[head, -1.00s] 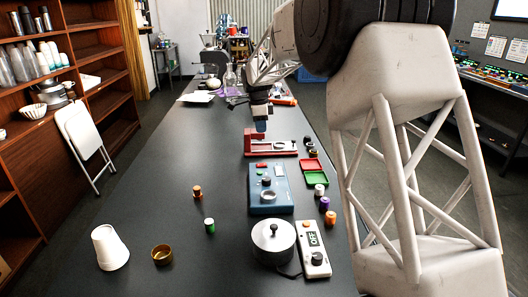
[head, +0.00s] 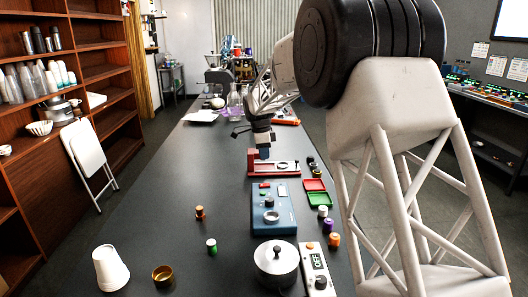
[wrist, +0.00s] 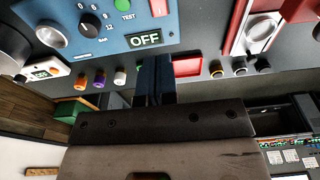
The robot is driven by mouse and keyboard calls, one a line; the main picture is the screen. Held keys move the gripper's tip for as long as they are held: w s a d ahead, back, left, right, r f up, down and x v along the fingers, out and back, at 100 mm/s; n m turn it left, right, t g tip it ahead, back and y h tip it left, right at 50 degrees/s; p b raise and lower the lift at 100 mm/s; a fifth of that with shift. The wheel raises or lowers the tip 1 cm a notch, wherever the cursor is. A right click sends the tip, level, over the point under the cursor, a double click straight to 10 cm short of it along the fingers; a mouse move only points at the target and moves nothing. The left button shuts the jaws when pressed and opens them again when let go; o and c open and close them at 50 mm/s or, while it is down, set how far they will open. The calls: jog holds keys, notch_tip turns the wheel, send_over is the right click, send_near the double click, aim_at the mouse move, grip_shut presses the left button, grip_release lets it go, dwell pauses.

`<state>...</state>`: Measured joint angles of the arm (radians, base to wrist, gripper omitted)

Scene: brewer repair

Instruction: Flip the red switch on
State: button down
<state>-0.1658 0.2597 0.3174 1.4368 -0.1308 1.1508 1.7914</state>
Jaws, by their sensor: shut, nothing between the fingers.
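The red switch (head: 264,186) is a small red piece at the far end of the blue control box (head: 287,222). It also shows at the top edge of the wrist view (wrist: 158,8), beside the green TEST button (wrist: 125,5). The box's display (wrist: 145,40) reads OFF. My gripper (head: 264,153) is beyond the box, above the red stand (head: 258,171), and apart from the switch. In the wrist view its blue fingers (wrist: 153,80) are together with nothing between them.
A lidded silver pot (head: 276,263) and a white device with an OFF display (head: 316,262) stand nearer than the box. Red (head: 314,185) and green (head: 320,198) trays and several small knobs lie to its right. The table left of the box is mostly clear.

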aim_at(269, 184)
jog(key=f, duration=0.3)
jog(key=d+f, duration=0.1)
jog(key=f, duration=0.7)
jog(key=shift+d+f, duration=0.15)
jog(key=shift+d, duration=0.05)
